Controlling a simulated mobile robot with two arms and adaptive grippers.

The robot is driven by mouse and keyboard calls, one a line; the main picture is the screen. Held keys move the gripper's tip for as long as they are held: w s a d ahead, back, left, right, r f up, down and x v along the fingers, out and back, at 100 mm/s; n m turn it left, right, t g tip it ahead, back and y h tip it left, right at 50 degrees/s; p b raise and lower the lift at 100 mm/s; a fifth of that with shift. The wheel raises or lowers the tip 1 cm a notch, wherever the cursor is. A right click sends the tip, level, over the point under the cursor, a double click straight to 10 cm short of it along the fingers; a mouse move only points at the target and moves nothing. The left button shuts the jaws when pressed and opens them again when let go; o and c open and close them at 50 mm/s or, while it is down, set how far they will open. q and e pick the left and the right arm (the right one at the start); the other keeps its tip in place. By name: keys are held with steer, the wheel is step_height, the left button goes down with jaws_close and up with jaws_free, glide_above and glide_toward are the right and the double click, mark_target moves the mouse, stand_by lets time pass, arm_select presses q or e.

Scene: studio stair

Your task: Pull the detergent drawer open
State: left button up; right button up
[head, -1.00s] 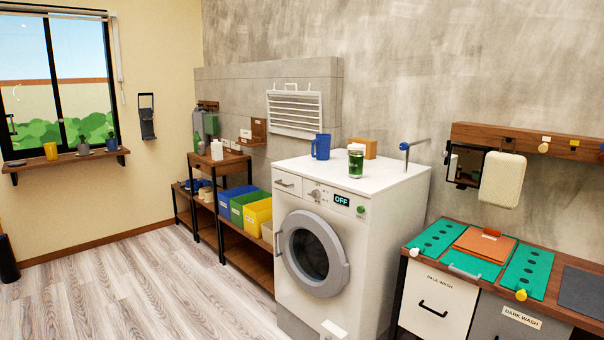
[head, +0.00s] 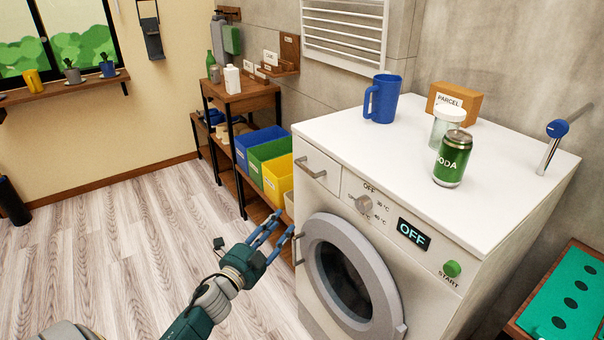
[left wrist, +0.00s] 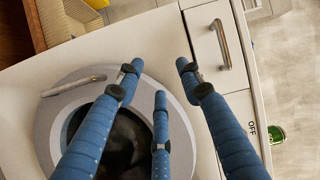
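The detergent drawer (head: 322,181) is at the top left of the white washing machine (head: 468,229). Its front looks flush with the panel, with a metal bar handle (head: 310,169) across it. My left gripper (head: 280,224) is open and empty, below and left of the drawer in the head view, by the machine's front edge. In the left wrist view my left gripper's fingers (left wrist: 160,72) are spread. The drawer's handle (left wrist: 220,44) lies beyond and right of them, apart from the fingertips. My right gripper is not in view.
The round door (head: 345,275) is below the drawer, its handle (head: 297,249) near my fingers. A blue mug (head: 382,99), a green soda can (head: 453,160), a jar and a parcel (head: 458,101) stand on top. Coloured bins (head: 277,178) are at left. Floor is clear there.

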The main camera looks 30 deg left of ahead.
arm_select(q)
step_height(320, 180, up, 10)
steer(key=d+m+t+h, duration=0.1)
steer(key=m+t, duration=0.1)
steer(key=m, duration=0.1)
steer(key=w+r+p, duration=0.1)
steer(key=w+p, duration=0.1)
steer(key=w, duration=0.8)
steer(key=shift+w+r, duration=0.3)
steer(key=shift+w, duration=0.05)
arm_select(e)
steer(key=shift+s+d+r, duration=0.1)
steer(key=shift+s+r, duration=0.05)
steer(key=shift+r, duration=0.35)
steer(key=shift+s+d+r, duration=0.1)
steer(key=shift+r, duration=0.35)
arm_select(q)
steer(key=shift+a, duration=0.1)
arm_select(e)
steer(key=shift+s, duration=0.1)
arm_select(q)
steer(key=c, duration=0.7)
jaws_close()
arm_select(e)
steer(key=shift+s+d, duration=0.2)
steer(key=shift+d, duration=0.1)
